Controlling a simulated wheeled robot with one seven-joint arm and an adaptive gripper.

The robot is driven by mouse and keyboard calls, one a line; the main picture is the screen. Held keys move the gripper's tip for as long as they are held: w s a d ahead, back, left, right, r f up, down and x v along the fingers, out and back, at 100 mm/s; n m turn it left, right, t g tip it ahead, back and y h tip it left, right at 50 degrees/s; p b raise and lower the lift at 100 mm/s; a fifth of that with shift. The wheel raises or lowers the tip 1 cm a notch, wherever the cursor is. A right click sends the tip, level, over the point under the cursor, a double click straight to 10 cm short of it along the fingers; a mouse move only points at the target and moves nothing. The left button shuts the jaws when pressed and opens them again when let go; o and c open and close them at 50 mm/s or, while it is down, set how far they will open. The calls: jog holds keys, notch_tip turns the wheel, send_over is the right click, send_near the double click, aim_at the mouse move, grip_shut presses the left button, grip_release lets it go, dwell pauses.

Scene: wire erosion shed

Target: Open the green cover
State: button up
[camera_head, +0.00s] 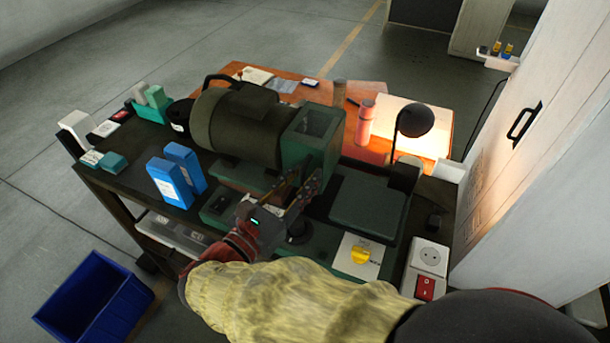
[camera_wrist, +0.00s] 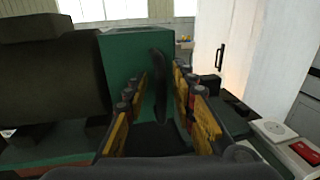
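A green box-like housing (camera_head: 314,135) with a dark top panel sits at the right end of a dark motor-like machine (camera_head: 238,125). It also shows in the wrist view (camera_wrist: 118,60). A flat dark-green lid-like block (camera_head: 368,200) lies to its right. I cannot tell for certain which is the green cover. My gripper (camera_head: 299,182) is in front of the housing, its two fingers apart. In the wrist view, my gripper (camera_wrist: 160,80) shows a dark curved upright piece (camera_wrist: 159,75) in line with the gap; whether it touches either finger is unclear.
Blue boxes (camera_head: 170,183) stand left on the dark bench. A yellow knob (camera_head: 361,254) and a socket with a red switch (camera_head: 425,288) are at the front right. A black lamp (camera_head: 415,120) stands behind. A white cabinet (camera_head: 548,130) bounds the right. A blue bin (camera_head: 93,300) is on the floor.

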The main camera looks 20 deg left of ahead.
jog(key=shift+c, duration=1)
jog(key=c, duration=0.4)
grip_shut()
